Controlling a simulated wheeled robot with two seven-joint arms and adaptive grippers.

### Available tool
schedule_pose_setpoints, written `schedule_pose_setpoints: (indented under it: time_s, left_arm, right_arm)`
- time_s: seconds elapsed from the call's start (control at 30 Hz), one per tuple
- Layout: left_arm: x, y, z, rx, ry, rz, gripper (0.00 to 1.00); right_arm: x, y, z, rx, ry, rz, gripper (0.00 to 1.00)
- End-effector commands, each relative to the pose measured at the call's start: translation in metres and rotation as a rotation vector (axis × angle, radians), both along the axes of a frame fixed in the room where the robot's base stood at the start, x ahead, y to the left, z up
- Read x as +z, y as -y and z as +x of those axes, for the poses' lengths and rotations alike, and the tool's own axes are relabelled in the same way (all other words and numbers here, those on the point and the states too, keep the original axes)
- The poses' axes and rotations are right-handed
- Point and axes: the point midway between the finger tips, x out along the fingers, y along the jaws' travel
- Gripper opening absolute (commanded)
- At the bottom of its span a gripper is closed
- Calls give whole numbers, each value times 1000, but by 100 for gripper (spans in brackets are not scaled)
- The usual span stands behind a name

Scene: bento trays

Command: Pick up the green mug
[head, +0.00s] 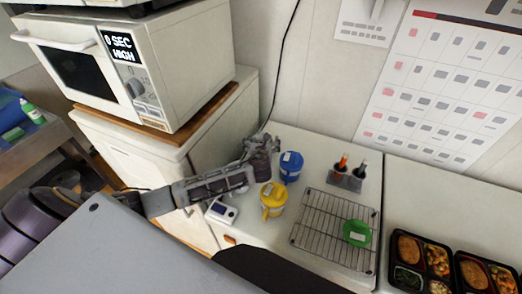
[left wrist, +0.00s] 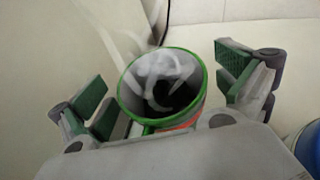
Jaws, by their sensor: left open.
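My left gripper (head: 262,146) is open at the back of the counter, just left of a blue mug (head: 290,166). In the left wrist view, a cup with a green rim (left wrist: 199,62), dark inside, stands between the open green-padded fingers of the gripper (left wrist: 165,75), with gaps on both sides. Pale steam rises over it, and an orange-red patch shows on its side. In the head view this cup is hidden by the gripper. My right gripper is not in view.
A yellow mug (head: 272,199) and a small white device (head: 221,211) stand in front of the gripper. A holder with bottles (head: 346,178) stands behind the rack. Bento trays (head: 419,262) lie at right. A microwave (head: 150,70) stands on a cabinet at left.

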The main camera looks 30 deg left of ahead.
Motion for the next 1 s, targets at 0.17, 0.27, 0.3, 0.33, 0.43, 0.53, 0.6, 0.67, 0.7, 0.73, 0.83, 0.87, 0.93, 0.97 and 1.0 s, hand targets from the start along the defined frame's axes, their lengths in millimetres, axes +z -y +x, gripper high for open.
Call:
schedule_pose_setpoints:
  time_s: [0.17,0.27,0.3,0.33,0.43,0.53,0.6,0.67,0.7,0.73,0.83,0.87,0.93,0.97,1.0]
  left_arm:
    - [0,0,0,0,0,0,100]
    - [0,0,0,0,0,0,92]
    - [0,0,0,0,0,0,87]
    - [0,0,0,0,0,0,83]
    - [0,0,0,0,0,0,70]
    - [0,0,0,0,0,0,58]
    - [0,0,0,0,0,0,49]
    - [0,0,0,0,0,0,41]
    - [0,0,0,0,0,0,36]
    - [0,0,0,0,0,0,32]
    - [0,0,0,0,0,0,19]
    - [2,0,0,-1,3,0,17]
    - [2,0,0,-1,3,0,17]
    - [2,0,0,-1,2,0,17]
    - [1,0,0,-1,2,0,17]
  right_arm:
    - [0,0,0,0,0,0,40]
    - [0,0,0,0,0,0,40]
    - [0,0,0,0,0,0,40]
    - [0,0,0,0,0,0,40]
    - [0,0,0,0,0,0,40]
    - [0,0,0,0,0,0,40]
    - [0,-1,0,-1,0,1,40]
    - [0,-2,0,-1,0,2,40]
    - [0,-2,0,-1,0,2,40]
    - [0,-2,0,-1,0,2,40]
    - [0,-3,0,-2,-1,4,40]
    - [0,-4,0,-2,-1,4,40]
    - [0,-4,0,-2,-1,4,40]
    - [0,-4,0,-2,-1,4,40]
    - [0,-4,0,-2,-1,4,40]
